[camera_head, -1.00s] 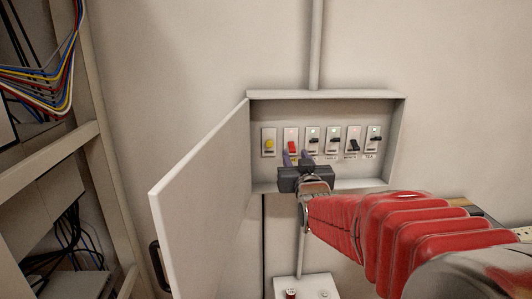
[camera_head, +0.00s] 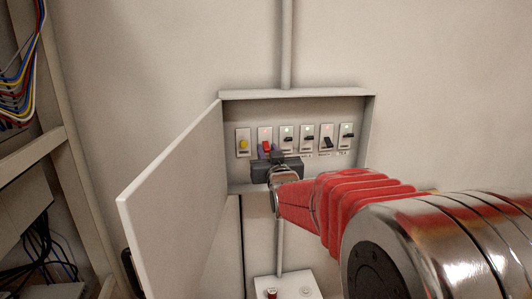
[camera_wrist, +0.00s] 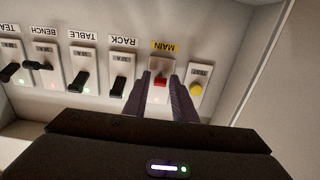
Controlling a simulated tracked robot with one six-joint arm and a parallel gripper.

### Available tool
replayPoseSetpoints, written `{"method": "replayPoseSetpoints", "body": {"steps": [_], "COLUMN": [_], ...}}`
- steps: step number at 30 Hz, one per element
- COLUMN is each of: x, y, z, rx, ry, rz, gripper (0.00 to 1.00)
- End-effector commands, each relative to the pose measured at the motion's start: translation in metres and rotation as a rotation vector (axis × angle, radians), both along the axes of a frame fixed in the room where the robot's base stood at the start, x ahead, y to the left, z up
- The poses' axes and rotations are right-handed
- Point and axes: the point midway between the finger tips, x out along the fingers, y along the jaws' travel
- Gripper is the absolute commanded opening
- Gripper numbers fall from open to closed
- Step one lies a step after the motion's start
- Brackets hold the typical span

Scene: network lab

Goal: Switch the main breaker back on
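The main breaker is a red lever (camera_head: 266,146) on a pale plate, second from the left in the open wall box. In the wrist view, the red lever (camera_wrist: 160,81) shows upside down under a yellow MAIN label. My gripper (camera_head: 270,153) is just in front of and below it. In the wrist view, my gripper's two dark fingers (camera_wrist: 160,88) stand apart, one on each side of the lever, with a gap showing. I cannot tell whether either finger touches it. A small light near the lever looks reddish.
A yellow button (camera_head: 243,144) sits left of the main breaker. Several black breakers (camera_head: 289,139) are to its right, RACK closest. The box door (camera_head: 172,190) hangs open on the left. A rack frame (camera_head: 62,130) with cables stands further left. A pale box (camera_head: 289,287) is below.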

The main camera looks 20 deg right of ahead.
Motion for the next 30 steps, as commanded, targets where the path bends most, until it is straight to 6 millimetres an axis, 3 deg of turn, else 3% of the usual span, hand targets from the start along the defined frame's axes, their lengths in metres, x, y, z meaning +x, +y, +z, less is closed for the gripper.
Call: {"method": "replayPoseSetpoints", "body": {"steps": [5, 6, 20, 30], "x": [0.000, 0.000, 0.001, 0.001], "y": [0.001, 0.011, 0.004, 0.004], "z": [0.000, 0.000, 0.003, 0.010], "rx": [0.000, 0.001, 0.008, 0.034], "ry": [0.000, 0.000, 0.044, 0.173], "rz": [0.001, 0.005, 0.007, 0.007], "gripper": [0.03, 0.02, 0.01, 0.02]}}
